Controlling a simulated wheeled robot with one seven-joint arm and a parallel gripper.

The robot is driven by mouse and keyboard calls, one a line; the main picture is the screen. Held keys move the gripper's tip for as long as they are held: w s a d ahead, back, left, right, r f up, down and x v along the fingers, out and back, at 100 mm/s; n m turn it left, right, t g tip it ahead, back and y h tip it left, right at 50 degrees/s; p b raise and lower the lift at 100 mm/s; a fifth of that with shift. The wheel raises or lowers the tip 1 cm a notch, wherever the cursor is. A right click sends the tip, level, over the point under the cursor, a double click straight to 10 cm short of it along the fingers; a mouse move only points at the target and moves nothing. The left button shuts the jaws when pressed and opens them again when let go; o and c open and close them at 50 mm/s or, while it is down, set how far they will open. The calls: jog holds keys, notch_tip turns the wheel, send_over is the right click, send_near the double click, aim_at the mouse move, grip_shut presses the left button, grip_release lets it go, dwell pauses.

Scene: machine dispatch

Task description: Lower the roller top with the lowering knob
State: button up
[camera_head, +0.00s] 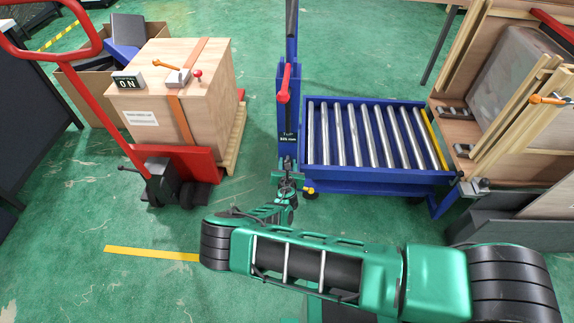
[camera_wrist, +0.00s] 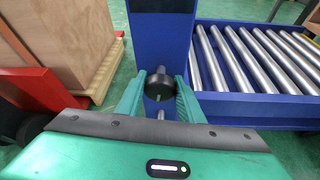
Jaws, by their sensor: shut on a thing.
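The roller top (camera_head: 372,137) is a blue frame with several silver rollers, right of centre in the head view. It also fills the right of the wrist view (camera_wrist: 262,58). A blue post (camera_head: 288,90) with a red-handled lever stands at its left side and carries a small dark display. The lowering knob (camera_wrist: 159,86) is a round black knob low on the post. My gripper (camera_wrist: 160,92) is shut on the knob, one green finger on each side. In the head view my gripper (camera_head: 287,172) reaches the foot of the post, and the knob is hidden there.
A wooden crate (camera_head: 165,100) on a pallet stands at the left, with a red pallet jack (camera_head: 190,160) in front. A wooden rack (camera_head: 490,120) with a grey panel stands at the right. Green floor is free between crate and post.

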jog(key=shift+d+m+y, duration=0.15)
jog(key=shift+m+y, duration=0.75)
jog(key=shift+m, duration=0.3)
jog(key=m+y, duration=0.1)
jog(key=m, duration=0.2)
jog(key=shift+d+f+t+y, duration=0.1)
jog(key=shift+f+t+y, duration=0.05)
jog(key=shift+t+y, duration=0.25)
jog(key=m+t+y, duration=0.1)
jog(key=m, duration=0.2)
jog(key=shift+f+m+y, duration=0.1)
jog(key=shift+m+y, duration=0.2)
jog(key=shift+m, duration=0.1)
jog(key=shift+m+t+y, duration=0.4)
jog(key=shift+m+t, duration=0.4)
jog(key=shift+m, duration=0.8)
jog(key=shift+d+f, duration=0.1)
jog(key=o, duration=1)
